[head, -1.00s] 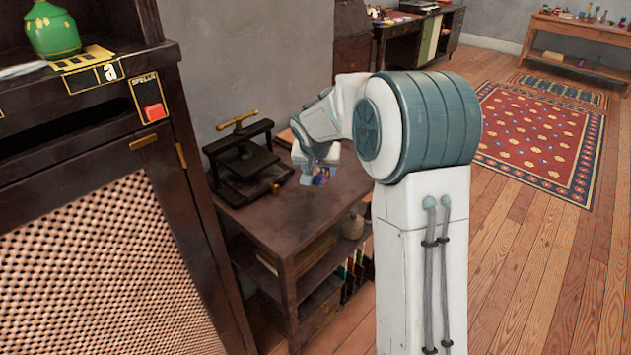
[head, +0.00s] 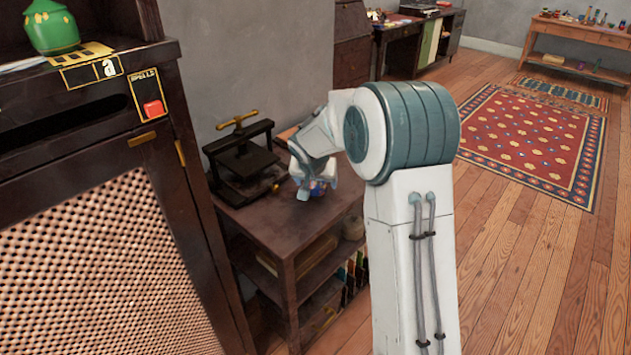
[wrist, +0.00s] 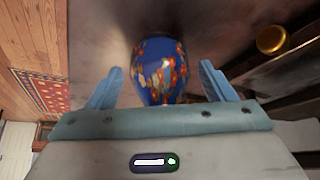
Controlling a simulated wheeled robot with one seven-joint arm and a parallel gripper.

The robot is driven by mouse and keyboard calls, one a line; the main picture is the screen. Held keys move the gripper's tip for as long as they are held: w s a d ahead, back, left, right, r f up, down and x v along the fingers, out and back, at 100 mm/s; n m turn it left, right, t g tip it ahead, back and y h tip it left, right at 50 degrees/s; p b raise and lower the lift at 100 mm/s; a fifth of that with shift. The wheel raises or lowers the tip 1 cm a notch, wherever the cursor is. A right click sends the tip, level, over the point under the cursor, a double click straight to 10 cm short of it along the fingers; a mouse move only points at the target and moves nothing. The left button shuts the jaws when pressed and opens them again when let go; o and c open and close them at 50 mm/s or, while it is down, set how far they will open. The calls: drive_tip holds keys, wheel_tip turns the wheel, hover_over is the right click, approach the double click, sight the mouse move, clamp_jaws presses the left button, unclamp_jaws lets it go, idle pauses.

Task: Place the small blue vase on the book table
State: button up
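The small blue vase (wrist: 160,72), with a red, yellow and white flower pattern, lies between the two fingers of my gripper (wrist: 160,82) in the wrist view. A gap shows on each side of it, so the fingers look open and apart from it. In the head view my gripper (head: 309,190) is low over the dark wooden book table (head: 275,222), and only a small patch of the vase (head: 319,187) shows behind a finger. The vase appears to be at the tabletop; its base contact is hidden.
A black book press (head: 240,160) stands on the table just left of my gripper. The table's front part is clear. A red rug (head: 530,140) lies at the right.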

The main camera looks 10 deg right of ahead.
drive_tip(key=shift+r, duration=0.15)
drive_tip(key=shift+r+p, duration=0.25)
drive_tip(key=shift+p, duration=0.05)
drive_tip(key=v, duration=1.1)
drive_tip(key=s+d+f+n+g+y, duration=0.1)
drive_tip(key=s+f+n+g+y, duration=0.1)
drive_tip(key=s, duration=2.9)
drive_tip(key=shift+d+f+n+g+p, duration=0.25)
drive_tip(key=shift+d+n+g+p, duration=0.2)
drive_tip(key=shift+n+g, duration=0.5)
drive_tip(key=shift+s, duration=0.1)
